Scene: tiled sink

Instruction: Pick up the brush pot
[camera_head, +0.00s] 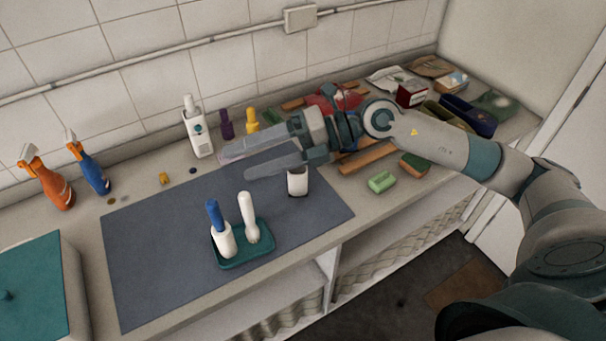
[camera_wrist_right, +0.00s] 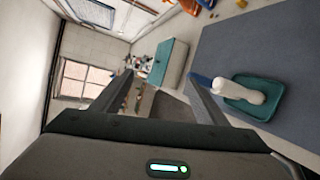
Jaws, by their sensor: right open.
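A small white pot (camera_head: 298,182), which looks like the brush pot, stands upright on the grey mat near its right edge. My right gripper (camera_head: 236,167) is open and empty. It reaches in from the right with its fingers pointing left, over the back of the mat, and it appears just behind and above the pot. Its fingers also show in the wrist view (camera_wrist_right: 160,90), with nothing between them close by. The pot is not visible in the wrist view. My left gripper is not in view.
A teal tray (camera_head: 247,262) on the grey mat (camera_head: 160,265) holds a blue-handled brush (camera_head: 212,215) in a white holder and a white-handled item (camera_head: 248,217). Bottles line the wall. A green sponge (camera_head: 381,182) and clutter lie right. The mat's left part is clear.

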